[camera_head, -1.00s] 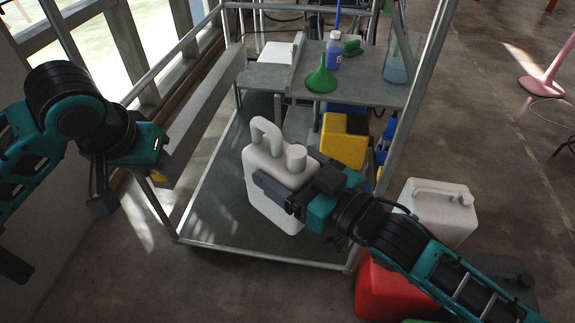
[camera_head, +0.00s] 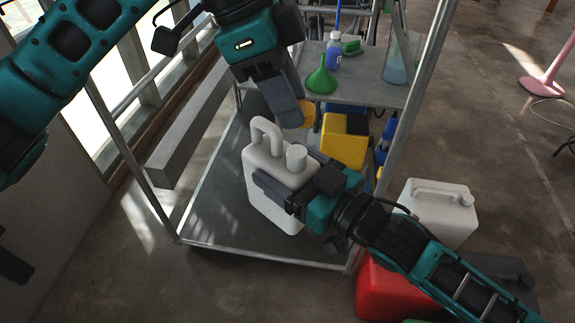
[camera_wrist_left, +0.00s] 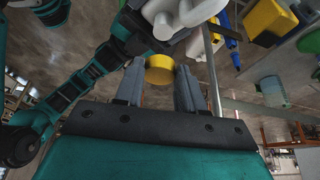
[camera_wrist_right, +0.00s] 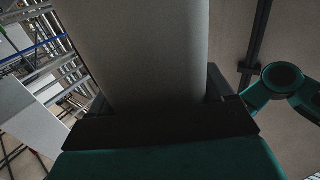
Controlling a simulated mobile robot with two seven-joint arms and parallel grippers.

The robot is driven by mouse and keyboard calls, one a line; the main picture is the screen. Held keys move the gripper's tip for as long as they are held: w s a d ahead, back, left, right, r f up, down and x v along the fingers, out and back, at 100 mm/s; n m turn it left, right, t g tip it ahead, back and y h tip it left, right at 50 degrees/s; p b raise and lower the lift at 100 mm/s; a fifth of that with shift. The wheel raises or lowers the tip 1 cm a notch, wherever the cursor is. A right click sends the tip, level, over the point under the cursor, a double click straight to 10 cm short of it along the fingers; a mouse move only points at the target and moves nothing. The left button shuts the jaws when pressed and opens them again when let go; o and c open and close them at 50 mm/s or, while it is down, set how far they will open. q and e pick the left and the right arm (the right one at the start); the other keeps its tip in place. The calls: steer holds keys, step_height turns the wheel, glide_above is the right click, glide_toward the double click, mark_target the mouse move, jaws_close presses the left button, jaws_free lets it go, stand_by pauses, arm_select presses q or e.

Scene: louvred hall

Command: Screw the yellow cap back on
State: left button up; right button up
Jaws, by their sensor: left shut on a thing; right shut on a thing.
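A white jug (camera_head: 270,190) with a loop handle and an uncapped-looking white neck (camera_head: 296,157) stands upright on the cart's lower deck. It also shows at the top of the left wrist view (camera_wrist_left: 160,14) and fills the middle of the right wrist view (camera_wrist_right: 140,50). My right gripper (camera_head: 280,192) is shut on the jug's body. My left gripper (camera_head: 298,118) is shut on the yellow cap (camera_head: 306,115), above and behind the neck, apart from it. The cap also shows between the fingertips in the left wrist view (camera_wrist_left: 160,69).
A shelf (camera_head: 350,92) behind carries a green funnel (camera_head: 322,78), a blue bottle (camera_head: 334,52) and a flask (camera_head: 396,68). A yellow container (camera_head: 342,146) stands behind the jug. A second white jug (camera_head: 438,215) and a red container (camera_head: 390,290) are at right. Cart posts (camera_head: 416,90) flank the space.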

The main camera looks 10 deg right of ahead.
mark_target(290, 151)
arm_select(q)
steer(key=shift+f, duration=0.15)
steer(key=shift+f, duration=1.9)
steer(key=shift+a+r, duration=0.1)
steer(key=shift+a, duration=0.05)
steer(key=shift+f, duration=0.95)
steer(key=shift+f, duration=0.85)
